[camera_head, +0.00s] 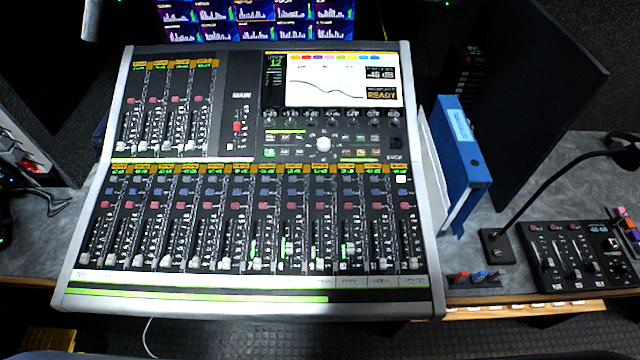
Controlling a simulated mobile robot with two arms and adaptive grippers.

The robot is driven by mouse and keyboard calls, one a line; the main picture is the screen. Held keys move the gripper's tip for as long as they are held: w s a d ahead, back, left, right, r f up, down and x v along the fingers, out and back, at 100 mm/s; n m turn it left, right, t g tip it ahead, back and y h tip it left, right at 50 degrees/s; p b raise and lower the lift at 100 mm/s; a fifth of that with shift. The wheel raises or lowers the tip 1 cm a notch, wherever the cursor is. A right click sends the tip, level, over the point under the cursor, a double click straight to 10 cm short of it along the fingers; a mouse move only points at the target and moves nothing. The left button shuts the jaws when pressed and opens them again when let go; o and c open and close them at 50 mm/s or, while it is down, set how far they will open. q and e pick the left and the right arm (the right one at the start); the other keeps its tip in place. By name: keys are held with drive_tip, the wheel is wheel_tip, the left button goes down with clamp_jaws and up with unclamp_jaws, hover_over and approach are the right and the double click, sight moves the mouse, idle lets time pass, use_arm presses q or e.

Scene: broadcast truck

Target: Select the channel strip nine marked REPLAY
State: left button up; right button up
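The mixing console (430,280) stands on the desk in the middle of the head view. Its lower bank is a row of channel strips, each with a small lit display, buttons and a fader. Counting from the left, the ninth strip (320,215) is right of the middle; its label is too small to read as REPLAY. Its top button (320,180) looks dark. The top button of the rightmost strip (401,179) is lit white. The console screen (325,80) shows a curve, "12" at its left and "READY" at its right. Neither gripper can be made out.
A gooseneck lamp base (496,245) and a small control panel (575,255) are farther right. Pens (475,277) lie near the front edge. Monitors (255,18) are at the back. The space above the console is clear.

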use_arm(q)
drive_tip(key=shift+s, duration=0.3)
drive_tip(key=shift+c, duration=0.6)
clamp_jaws()
drive_tip(key=shift+a, duration=0.25)
idle(0.5)
